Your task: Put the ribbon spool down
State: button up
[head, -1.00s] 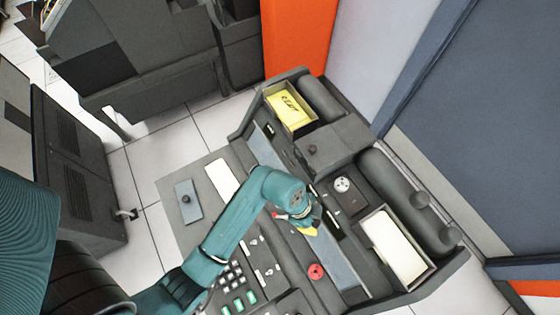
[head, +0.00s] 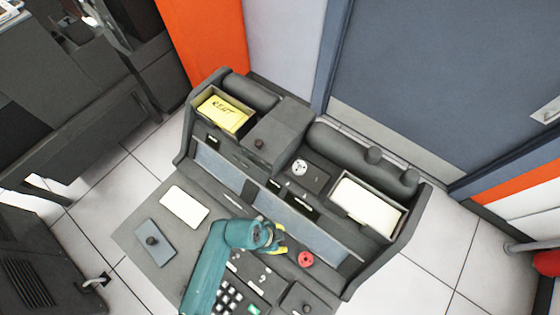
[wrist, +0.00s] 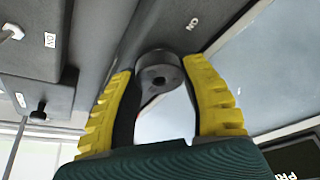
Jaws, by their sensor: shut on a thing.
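The ribbon spool (wrist: 160,74) is a dark grey round piece with a hole in its middle. In the wrist view it sits between the yellow-padded fingertips of my gripper (wrist: 162,82), which is shut on it. In the head view my gripper (head: 279,239) is low over the front part of the grey machine (head: 230,215), just left of a red disc (head: 305,259). The spool cannot be made out in the head view. Whether it touches the surface below is not clear.
A tray with a yellow card stack (head: 224,113) is at the back left and a tray of white cards (head: 367,205) at the right. A white-topped spindle (head: 300,167) stands between them. A white card (head: 184,204) and a grey plate with a knob (head: 154,242) lie at the left.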

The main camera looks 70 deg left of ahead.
jog(key=shift+f, duration=0.25)
jog(key=shift+f, duration=0.15)
jog(key=o, duration=0.7)
jog(key=shift+c, duration=0.2)
jog(key=p+v, duration=0.2)
jog(key=v, duration=1)
jog(key=shift+r+p, duration=0.2)
jog(key=shift+p, duration=0.15)
